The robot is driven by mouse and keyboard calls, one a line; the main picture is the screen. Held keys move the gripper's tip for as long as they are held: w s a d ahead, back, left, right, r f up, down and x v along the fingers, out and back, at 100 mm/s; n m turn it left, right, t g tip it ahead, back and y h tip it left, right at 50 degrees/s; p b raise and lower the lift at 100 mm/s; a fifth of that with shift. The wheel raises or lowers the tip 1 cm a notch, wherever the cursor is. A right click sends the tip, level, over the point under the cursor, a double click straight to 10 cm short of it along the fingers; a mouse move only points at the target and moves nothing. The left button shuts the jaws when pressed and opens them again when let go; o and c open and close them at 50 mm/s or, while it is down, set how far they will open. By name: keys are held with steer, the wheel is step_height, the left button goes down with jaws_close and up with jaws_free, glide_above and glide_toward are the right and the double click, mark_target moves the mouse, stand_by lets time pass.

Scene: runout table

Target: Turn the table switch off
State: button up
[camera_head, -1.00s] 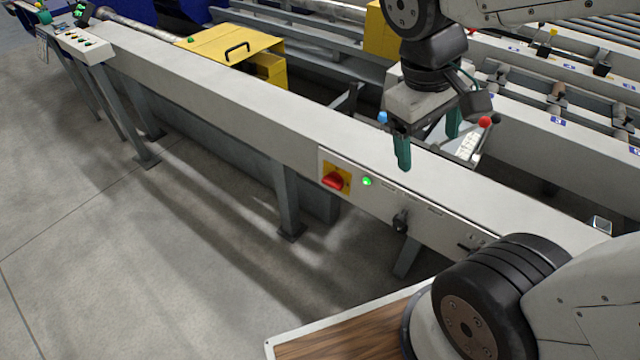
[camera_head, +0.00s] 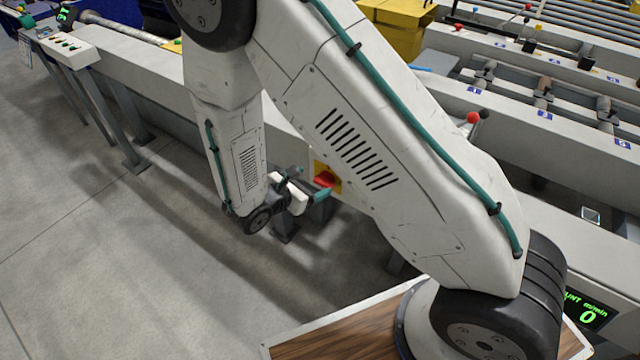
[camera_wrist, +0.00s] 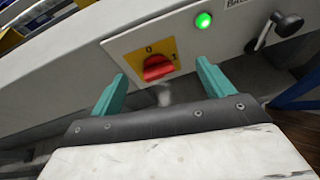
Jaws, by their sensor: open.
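The table switch is a red rotary knob (camera_wrist: 158,67) on a yellow plate (camera_wrist: 128,44), set in the side face of the long grey table. In the wrist view it lies just beyond and between my gripper's (camera_wrist: 158,80) two teal fingers, which are apart with nothing between them. A mark "0" shows above the knob. The green lamp (camera_wrist: 204,20) right of the plate is lit. In the head view the red knob (camera_head: 325,179) is partly covered by my arm, and my gripper (camera_head: 318,192) is close in front of it; whether they touch I cannot tell.
A black clamp lever (camera_wrist: 279,27) sticks out of the table face, right of the lamp. A control box (camera_head: 66,47) with buttons stands at the far left. A lit green display (camera_head: 588,312) is at lower right. The floor left of the table is clear.

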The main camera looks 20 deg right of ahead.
mark_target(323, 182)
steer(key=w+d+f, duration=0.1)
steer(key=f, duration=0.1)
steer(key=w+d+f+n, duration=0.1)
steer(key=d+f, duration=0.1)
steer(key=w+d+f+n+t, duration=0.1)
steer(key=w+f, duration=0.1)
steer(key=shift+d+f+y, duration=0.25)
steer(key=shift+f+y, duration=0.05)
steer(key=shift+f, duration=0.05)
steer(key=c, duration=1)
